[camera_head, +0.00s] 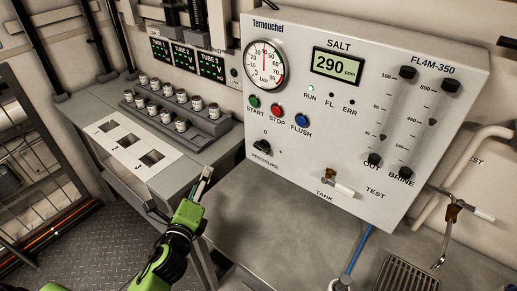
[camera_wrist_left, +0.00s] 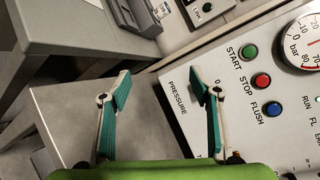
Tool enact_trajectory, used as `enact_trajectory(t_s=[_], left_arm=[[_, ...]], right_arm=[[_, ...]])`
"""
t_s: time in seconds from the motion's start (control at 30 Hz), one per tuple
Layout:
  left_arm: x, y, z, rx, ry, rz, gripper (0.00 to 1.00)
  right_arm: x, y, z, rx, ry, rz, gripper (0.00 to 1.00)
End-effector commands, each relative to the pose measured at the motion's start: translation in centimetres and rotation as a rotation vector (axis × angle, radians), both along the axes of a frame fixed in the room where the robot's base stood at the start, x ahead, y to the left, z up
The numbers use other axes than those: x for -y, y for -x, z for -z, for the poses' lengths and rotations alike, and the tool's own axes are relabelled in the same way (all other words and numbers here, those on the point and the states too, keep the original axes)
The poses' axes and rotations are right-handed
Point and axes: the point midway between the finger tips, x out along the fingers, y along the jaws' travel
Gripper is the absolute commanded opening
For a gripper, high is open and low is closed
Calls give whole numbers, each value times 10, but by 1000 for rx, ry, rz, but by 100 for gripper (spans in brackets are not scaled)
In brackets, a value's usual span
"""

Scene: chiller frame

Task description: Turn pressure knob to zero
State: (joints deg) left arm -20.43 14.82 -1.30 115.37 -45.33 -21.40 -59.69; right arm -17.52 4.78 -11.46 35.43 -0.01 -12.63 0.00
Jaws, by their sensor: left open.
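The black pressure knob (camera_head: 262,147) is at the lower left of the white panel (camera_head: 330,180), between the mark 0 above and the word PRESSURE below. Its pointer direction is too small to tell. My left gripper (camera_head: 179,187) is open and empty, left of and below the knob in the head view, apart from the panel there. In the left wrist view the open gripper (camera_wrist_left: 160,92) has its right finger over the knob's place, so the knob is mostly hidden; contact cannot be told. The round gauge (camera_head: 265,65) has its needle pointing roughly up. My right gripper is out of view.
The START (camera_head: 254,101), STOP (camera_head: 277,110) and FLUSH (camera_head: 301,121) buttons are above the knob. A tank valve (camera_head: 335,182) sticks out lower right. A rack of vials (camera_head: 215,130) stands to the left. The grey bench (camera_head: 265,220) below the panel is clear.

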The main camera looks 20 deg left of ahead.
Motion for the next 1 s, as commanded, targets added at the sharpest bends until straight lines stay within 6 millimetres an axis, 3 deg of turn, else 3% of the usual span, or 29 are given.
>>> enact_trajectory(t_s=[0.13,0.3,0.4,0.67,1.0], left_arm=[[26,-26,-29,95,-532,225,57],[59,-35,-27,169,-1011,432,57],[70,-35,-21,196,-1167,503,57],[81,-48,-20,211,-1250,541,57],[104,-110,-21,211,-1243,541,57]], right_arm=[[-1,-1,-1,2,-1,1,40],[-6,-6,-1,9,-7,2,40],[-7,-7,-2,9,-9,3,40],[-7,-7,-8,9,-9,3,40],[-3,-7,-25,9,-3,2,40]])
